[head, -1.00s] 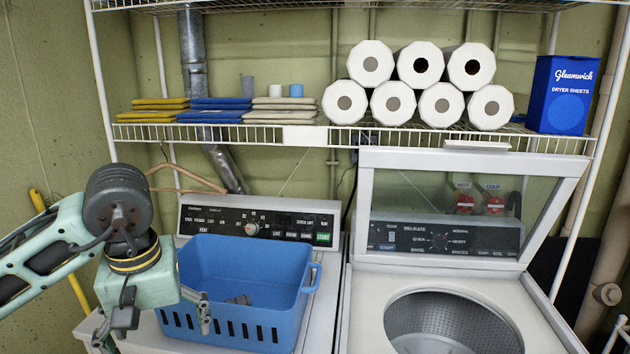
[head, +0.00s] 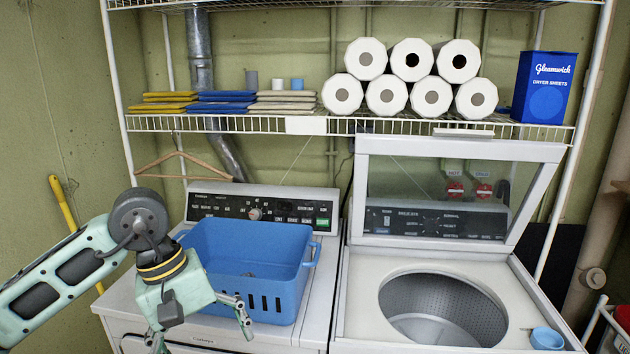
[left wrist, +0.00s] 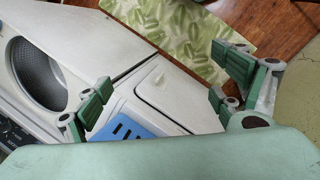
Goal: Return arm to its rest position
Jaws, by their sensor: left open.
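My left arm comes in from the left in the head view, with its green left gripper (head: 200,328) pointing down at the front edge of the dryer top. The gripper is open and empty, near the lower left corner of the blue basket (head: 250,262). In the left wrist view the two fingers (left wrist: 168,80) are spread wide with nothing between them, and a piece of the blue basket shows below. My right gripper is not in view.
The basket stands on the dryer (head: 130,300), with some small item inside. The washer (head: 350,310) has its lid up and a blue cup (head: 547,338) on its front right corner. Above, a wire shelf (head: 225,123) holds folded cloths, paper rolls and a dryer sheets box (head: 543,88).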

